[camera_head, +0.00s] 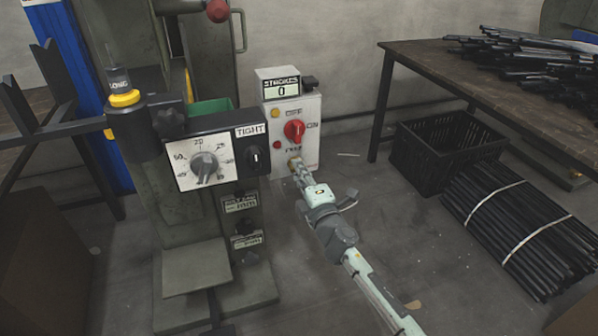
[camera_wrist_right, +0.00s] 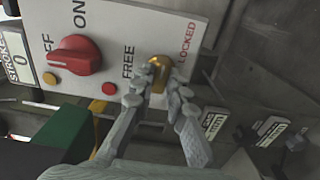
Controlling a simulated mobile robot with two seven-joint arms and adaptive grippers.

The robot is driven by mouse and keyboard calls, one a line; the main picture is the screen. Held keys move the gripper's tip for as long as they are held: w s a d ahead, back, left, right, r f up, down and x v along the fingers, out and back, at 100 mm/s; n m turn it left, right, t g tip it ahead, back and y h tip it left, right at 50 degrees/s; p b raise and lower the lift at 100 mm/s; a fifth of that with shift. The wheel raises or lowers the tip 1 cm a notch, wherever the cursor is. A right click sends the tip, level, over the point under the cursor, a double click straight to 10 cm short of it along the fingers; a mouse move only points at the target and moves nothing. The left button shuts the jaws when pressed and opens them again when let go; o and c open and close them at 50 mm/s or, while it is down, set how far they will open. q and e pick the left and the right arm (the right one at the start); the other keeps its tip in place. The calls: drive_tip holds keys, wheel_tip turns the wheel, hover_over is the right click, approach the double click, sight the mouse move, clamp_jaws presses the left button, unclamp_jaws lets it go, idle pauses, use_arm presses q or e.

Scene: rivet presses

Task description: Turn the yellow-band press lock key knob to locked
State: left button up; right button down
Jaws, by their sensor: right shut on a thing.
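The yellow-band press stands at the left in the head view, with a yellow ring (camera_head: 124,98) around its dark top cylinder. Its light grey control box (camera_head: 306,110) carries the lock key knob, a small brass-coloured knob (camera_wrist_right: 160,72) between the printed words FREE and LOCKED in the wrist view. My right gripper (camera_head: 297,168) reaches the lower front of the box. In the wrist view its fingers (camera_wrist_right: 156,92) are shut on the brass knob. The fingers partly cover the knob, and I cannot tell exactly which way it points. My left gripper is not in view.
Above the knob on the box sit a red rotary switch (camera_head: 294,130) marked ON and a STROKES display (camera_head: 281,90) reading 0. A dial panel (camera_head: 205,161) is to the left.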

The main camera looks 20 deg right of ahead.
drive_tip(key=c, duration=1.5)
unclamp_jaws()
drive_tip(key=shift+c, duration=0.2)
drive_tip(key=s, duration=1.2)
drive_tip(key=shift+d, duration=0.2)
